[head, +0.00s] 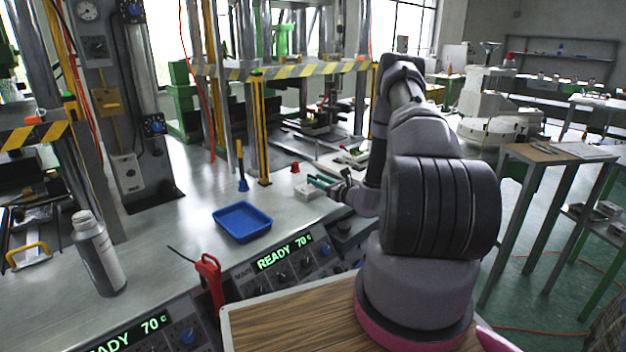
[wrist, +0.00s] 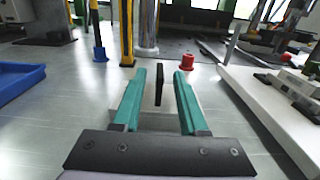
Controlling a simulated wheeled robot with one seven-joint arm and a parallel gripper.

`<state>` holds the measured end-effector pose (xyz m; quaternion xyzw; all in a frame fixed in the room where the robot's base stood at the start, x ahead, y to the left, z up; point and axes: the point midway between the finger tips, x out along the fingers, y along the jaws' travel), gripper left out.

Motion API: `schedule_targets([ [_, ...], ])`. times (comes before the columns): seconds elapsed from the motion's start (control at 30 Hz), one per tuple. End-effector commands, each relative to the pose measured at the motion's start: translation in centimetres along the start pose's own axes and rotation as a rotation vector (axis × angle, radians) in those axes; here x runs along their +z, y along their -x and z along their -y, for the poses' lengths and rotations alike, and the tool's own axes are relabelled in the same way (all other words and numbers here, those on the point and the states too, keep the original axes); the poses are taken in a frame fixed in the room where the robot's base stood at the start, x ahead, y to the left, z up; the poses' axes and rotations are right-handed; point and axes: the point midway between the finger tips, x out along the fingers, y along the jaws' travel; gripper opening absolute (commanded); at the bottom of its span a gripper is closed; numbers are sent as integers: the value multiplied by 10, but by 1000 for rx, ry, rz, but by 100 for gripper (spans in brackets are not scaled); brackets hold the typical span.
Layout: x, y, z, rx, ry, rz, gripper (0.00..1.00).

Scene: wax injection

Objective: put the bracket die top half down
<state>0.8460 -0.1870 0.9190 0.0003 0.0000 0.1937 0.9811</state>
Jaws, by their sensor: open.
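My gripper (head: 322,182) is low over the metal workbench in the head view. In the wrist view its two teal fingers (wrist: 160,78) are apart. A thin dark upright piece (wrist: 159,88) stands between them, with a gap on each side. Below it, partly hidden by the gripper, is a pale grey block (wrist: 158,121). The block also shows in the head view (head: 306,191), resting on the bench just under and left of the fingers. It appears to be the bracket die top half, with the dark piece as its grip; I cannot tell whether they are joined.
A blue tray (head: 242,222) lies to the left. A small red object (head: 295,167) and a blue-based yellow-handled tool (head: 242,170) stand behind. In the wrist view a white slab (wrist: 262,100) bearing parts lies close on the right. A striped press frame (head: 263,130) stands behind.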

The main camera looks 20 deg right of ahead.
Motion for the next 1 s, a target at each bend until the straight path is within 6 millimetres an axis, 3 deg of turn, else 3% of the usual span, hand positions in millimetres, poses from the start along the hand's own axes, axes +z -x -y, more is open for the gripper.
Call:
schedule_targets([
  [0.1, 0, 28, 2, -4, -1, -2, 42],
  [0.33, 0, 72, 1, -4, -2, -1, 42],
  [0.5, 0, 89, 1, -2, -1, 0, 42],
  [0.67, 2, 92, 0, 4, 4, 2, 42],
  [0.77, 18, 85, -8, 53, 26, 9, 42],
  [0.87, 54, 73, -27, 164, 77, 21, 42],
  [1.0, 119, 60, -74, 389, 193, 29, 42],
])
